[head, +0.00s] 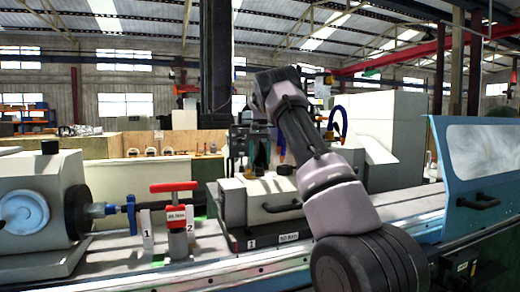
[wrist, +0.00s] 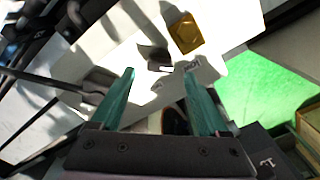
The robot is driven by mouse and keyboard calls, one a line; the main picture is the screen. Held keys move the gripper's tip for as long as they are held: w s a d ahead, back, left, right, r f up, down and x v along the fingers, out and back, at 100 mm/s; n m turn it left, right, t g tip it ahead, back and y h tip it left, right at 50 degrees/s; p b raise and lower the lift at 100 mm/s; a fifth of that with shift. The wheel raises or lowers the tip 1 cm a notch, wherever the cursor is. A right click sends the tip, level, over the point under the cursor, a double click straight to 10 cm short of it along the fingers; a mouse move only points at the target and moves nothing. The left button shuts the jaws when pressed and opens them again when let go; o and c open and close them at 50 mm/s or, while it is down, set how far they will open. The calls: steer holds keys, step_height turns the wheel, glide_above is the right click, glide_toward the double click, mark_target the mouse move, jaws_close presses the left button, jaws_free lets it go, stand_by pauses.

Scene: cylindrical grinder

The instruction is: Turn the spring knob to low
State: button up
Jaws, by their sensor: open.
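I cannot pick out the spring knob with certainty in either view. My gripper (wrist: 161,75) shows in the wrist view with its two teal fingers apart and nothing held between them. Beyond the fingertips are a gold, square-edged part (wrist: 187,33) and a small dark piece on a pale surface. The gold part is just past the right fingertip, and I cannot tell how far below it is.
The head view shows a red T-handle (head: 173,187) on a labelled block, a blue handle (head: 131,214) beside the left headstock (head: 35,205), and a blue-framed guard (head: 487,165) at right. A bright green surface (wrist: 262,88) lies right in the wrist view.

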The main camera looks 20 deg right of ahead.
step_height(320, 180, up, 6)
steer(key=shift+r, duration=0.1)
stand_by(0.5)
steer(key=s+a+r+n+t+y, duration=0.1)
steer(key=s+a+r, duration=0.1)
steer(key=s+r, duration=0.35)
steer(key=s+a+r+t, duration=0.1)
steer(key=s+r, duration=0.1)
steer(key=s, duration=0.6)
steer(key=s+a+r+n+t+y, duration=0.1)
steer(key=s+a+r, duration=0.1)
steer(key=s+r, duration=0.35)
steer(key=s+a+f+t, duration=0.1)
steer(key=s+a+f, duration=0.1)
steer(key=s, duration=0.6)
steer(key=s+a+f+n+t, duration=0.1)
steer(key=s+a+f, duration=0.2)
steer(key=s, duration=0.6)
steer(key=s+a+f+t, duration=0.2)
steer(key=s+f, duration=0.4)
steer(key=s, duration=0.3)
steer(key=shift+a+f+n, duration=0.15)
steer(key=shift+a+n, duration=0.15)
steer(key=shift+a, duration=0.2)
